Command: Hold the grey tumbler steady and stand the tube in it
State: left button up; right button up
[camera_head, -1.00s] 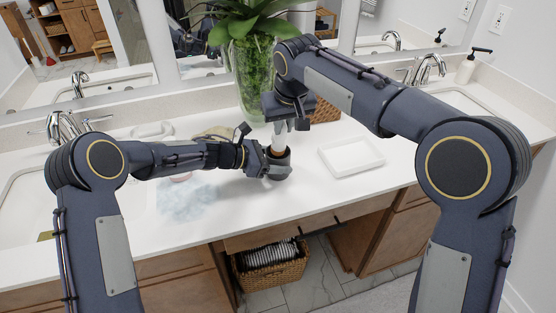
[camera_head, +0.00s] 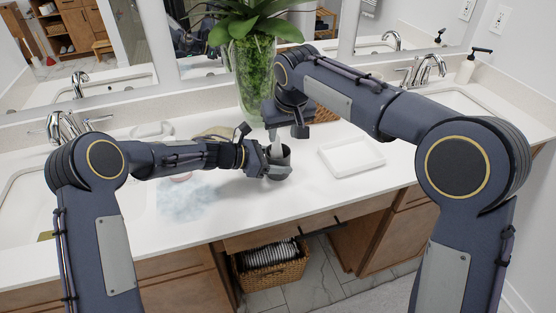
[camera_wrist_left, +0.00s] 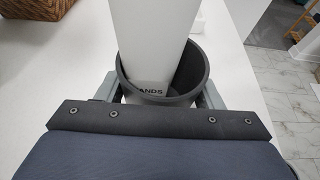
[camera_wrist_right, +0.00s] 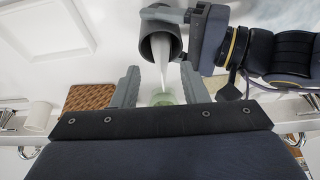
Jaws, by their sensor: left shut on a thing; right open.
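The grey tumbler (camera_wrist_left: 192,72) stands on the counter with my left gripper (camera_head: 272,164) shut around its sides; it also shows in the right wrist view (camera_wrist_right: 172,36). The white tube (camera_wrist_left: 153,35) is inside the tumbler, its lower end with dark lettering down in the cup and its upper part leaning out above the rim. In the right wrist view the tube (camera_wrist_right: 160,60) tapers away between the fingers. My right gripper (camera_wrist_right: 155,88) is open above the tumbler, its fingers apart on either side of the tube's upper end and not visibly touching it.
A white tray (camera_head: 352,156) lies on the counter to the right. A glass vase with a plant (camera_head: 252,80) stands behind. A white soap dispenser (camera_head: 465,68) is at the back right. A bluish smear (camera_head: 188,200) marks the counter at left. The front edge is close.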

jog(key=shift+r, duration=0.1)
jog(key=v, duration=1.1)
jog(key=shift+s+r, duration=0.15)
jog(key=shift+r, duration=0.25)
jog(key=shift+d, duration=0.1)
pick_arm(q)
jog(key=o, duration=1.2)
